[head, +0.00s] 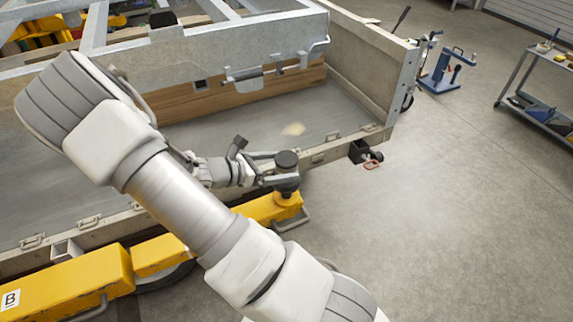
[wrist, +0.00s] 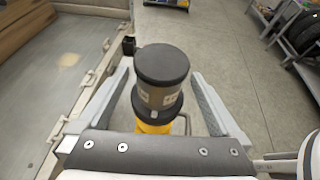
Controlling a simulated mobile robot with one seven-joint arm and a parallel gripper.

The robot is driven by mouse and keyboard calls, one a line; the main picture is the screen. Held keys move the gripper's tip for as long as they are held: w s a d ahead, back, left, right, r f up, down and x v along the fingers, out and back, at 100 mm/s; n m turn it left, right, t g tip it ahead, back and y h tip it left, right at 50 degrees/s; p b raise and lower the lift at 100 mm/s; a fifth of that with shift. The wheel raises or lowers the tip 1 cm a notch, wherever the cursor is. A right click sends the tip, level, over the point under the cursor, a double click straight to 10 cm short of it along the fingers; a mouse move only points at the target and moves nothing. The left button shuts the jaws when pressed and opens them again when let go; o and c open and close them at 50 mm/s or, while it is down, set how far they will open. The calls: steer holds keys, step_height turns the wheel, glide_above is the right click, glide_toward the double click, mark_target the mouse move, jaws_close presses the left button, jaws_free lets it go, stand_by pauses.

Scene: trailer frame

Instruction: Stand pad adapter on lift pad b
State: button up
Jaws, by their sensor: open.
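The pad adapter (wrist: 160,95) is a short dark cylinder with a black round top. It stands upright at the end of a yellow lift arm (head: 262,209); in the head view the adapter (head: 287,160) shows beside the trailer's side rail. A dark ring, seemingly lift pad b (wrist: 150,114), shows under it above the yellow; the contact is partly hidden. My gripper (wrist: 158,76) is open, with one finger on each side of the adapter and gaps visible at both sides. My gripper also shows in the head view (head: 280,169), at the adapter's height.
A yellow beam (head: 65,290) marked B runs along the trailer side. The trailer bed (head: 240,125) lies left of the adapter, with its latched rail close by. A black hitch box (head: 362,151) juts from the corner.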

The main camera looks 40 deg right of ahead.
steer(key=s+v, duration=0.1)
steer(key=v, duration=0.7)
steer(key=s+a+r+m+t+y, duration=0.3)
steer(key=s+a+r+m+y, duration=0.3)
steer(key=r, duration=0.4)
steer(key=s+a+r+m+t+y, duration=0.4)
steer(key=s+a+r+m+y, duration=0.3)
steer(key=r+m, duration=0.3)
steer(key=shift+s+a+r+m, duration=0.3)
steer(key=shift+s+a, duration=0.2)
steer(key=shift+a, duration=0.05)
